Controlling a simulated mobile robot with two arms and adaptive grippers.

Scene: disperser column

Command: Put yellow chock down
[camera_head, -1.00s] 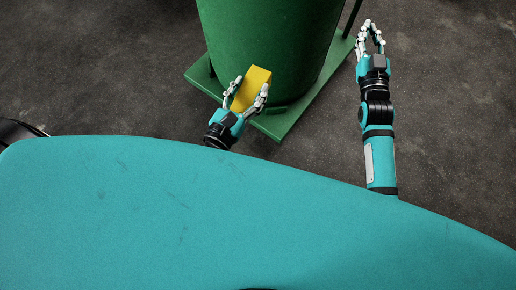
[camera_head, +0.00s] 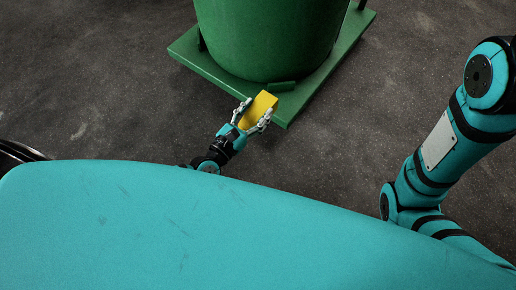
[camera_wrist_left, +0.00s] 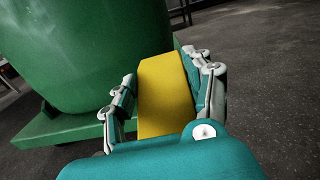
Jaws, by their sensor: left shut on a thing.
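The yellow chock (camera_head: 258,111) is a wedge-like block in front of the green column's base plate in the head view. My left gripper (camera_head: 255,117) is shut on it, with fingers on both sides. In the left wrist view the chock (camera_wrist_left: 165,95) sits between the two fingers of my left gripper (camera_wrist_left: 165,98). Its lower part is hidden by the gripper, and I cannot tell whether it touches the plate or floor. My right arm is at the right in the head view, but its gripper is out of view.
The green column (camera_head: 265,40) stands on a green base plate (camera_head: 210,66), with a corner pointing toward me near the chock. Dark floor (camera_head: 110,90) is open to the left.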

